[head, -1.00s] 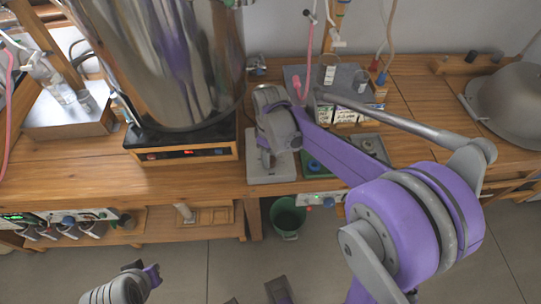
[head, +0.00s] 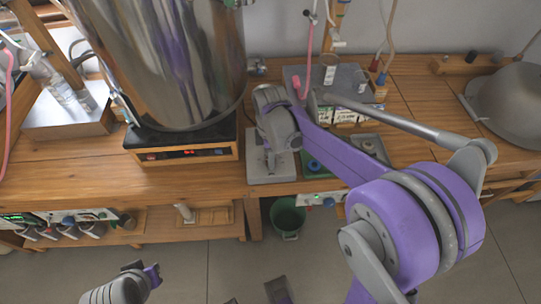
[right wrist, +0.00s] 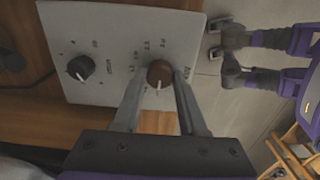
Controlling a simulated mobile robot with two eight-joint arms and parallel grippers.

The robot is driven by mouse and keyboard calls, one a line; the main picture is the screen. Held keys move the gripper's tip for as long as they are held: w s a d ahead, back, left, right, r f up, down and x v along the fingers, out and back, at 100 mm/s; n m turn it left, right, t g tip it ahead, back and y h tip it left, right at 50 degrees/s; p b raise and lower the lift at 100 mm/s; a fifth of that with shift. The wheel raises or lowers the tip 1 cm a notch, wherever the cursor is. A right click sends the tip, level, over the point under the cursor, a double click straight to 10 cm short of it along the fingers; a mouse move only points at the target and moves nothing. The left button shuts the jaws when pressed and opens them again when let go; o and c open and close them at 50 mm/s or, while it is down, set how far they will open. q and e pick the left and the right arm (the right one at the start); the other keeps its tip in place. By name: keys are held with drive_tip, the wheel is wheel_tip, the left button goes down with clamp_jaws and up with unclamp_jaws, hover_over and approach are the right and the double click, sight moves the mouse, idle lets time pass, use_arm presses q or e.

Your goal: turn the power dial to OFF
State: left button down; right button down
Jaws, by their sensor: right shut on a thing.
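The light control panel (right wrist: 115,25) fills the upper left of the right wrist view and carries two dials. My right gripper (right wrist: 160,92) has its fingers on both sides of the brown dial (right wrist: 160,71) and is shut on it. A pale pointer mark on this dial points down in the picture, towards the gripper. A black dial (right wrist: 80,68) sits to its left, free of the gripper. Printing on the panel is too small to read surely. In the head view my right gripper (head: 270,158) hides the dials. My left gripper (head: 142,270) hangs low at the left, its jaws unclear.
A large steel vessel (head: 165,60) stands on a black heater base (head: 180,140) left of my right gripper. A green bucket (head: 287,216) stands below the bench. A steel dome (head: 510,105) is at the far right. The wooden bench front (head: 60,180) is clear at left.

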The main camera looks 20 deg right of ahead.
idle(0.4)
drive_tip(key=shift+c, duration=2.2)
unclamp_jaws()
wheel_tip(320, 180, up, 11)
drive_tip(key=p, duration=0.1)
drive_tip(key=s+a+f+m+t+p, duration=0.2)
drive_tip(key=s+m+t+p, duration=0.3)
drive_tip(key=s+m, duration=0.9)
drive_tip(key=shift+s+a+f, duration=0.15)
drive_tip(key=shift+s+a, duration=0.45)
drive_tip(key=shift+s, duration=0.55)
